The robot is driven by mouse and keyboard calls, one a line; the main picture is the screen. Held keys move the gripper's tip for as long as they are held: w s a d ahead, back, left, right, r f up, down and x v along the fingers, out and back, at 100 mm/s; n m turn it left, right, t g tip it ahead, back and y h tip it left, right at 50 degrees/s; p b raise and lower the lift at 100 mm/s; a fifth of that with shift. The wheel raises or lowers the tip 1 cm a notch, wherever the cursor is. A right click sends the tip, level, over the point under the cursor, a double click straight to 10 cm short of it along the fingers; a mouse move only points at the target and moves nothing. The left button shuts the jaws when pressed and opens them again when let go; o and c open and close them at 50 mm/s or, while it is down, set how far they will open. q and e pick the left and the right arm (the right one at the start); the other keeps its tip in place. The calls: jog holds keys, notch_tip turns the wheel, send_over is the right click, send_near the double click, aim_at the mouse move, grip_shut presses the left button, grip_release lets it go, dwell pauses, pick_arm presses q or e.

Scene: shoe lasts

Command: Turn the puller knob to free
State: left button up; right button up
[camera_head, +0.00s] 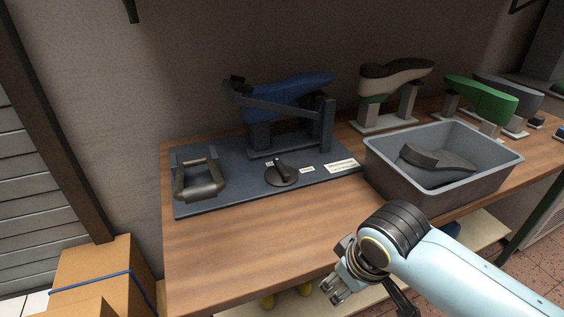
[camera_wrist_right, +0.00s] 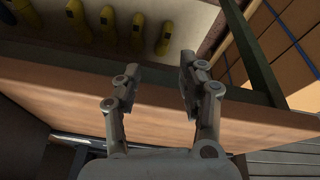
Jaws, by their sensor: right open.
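The puller knob (camera_head: 281,174) is a dark round dial with a raised pointer bar. It sits on the blue-grey base plate (camera_head: 235,189) of the puller, between small white labels (camera_head: 306,169). The bar slants from upper left to lower right; I cannot read which label it points to. Behind it a blue shoe last (camera_head: 290,89) is mounted on grey posts. My right gripper (camera_head: 335,291) is open and empty, low at the table's front edge and well apart from the knob. In the right wrist view its open fingers (camera_wrist_right: 158,82) are before the table edge. My left gripper is not in view.
A grey bin (camera_head: 383,168) holding a dark last (camera_head: 437,161) stands right of the plate. A dark U-shaped handle (camera_head: 200,178) is at the plate's left end. More lasts (camera_head: 480,98) stand behind. The wooden table (camera_head: 225,245) before the plate is clear. Cardboard boxes (camera_head: 100,275) are lower left.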

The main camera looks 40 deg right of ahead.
jog(key=w+r+p, duration=0.2)
jog(key=w+r, duration=0.2)
jog(key=r, duration=1)
jog(key=m+t, duration=0.1)
jog(key=m, duration=0.2)
send_near(282, 167)
jog(key=b+x, duration=0.1)
jog(key=x, duration=0.8)
jog(key=shift+w+r, duration=0.1)
jog(key=shift+w, duration=0.05)
jog(key=shift+c, duration=0.2)
grip_shut()
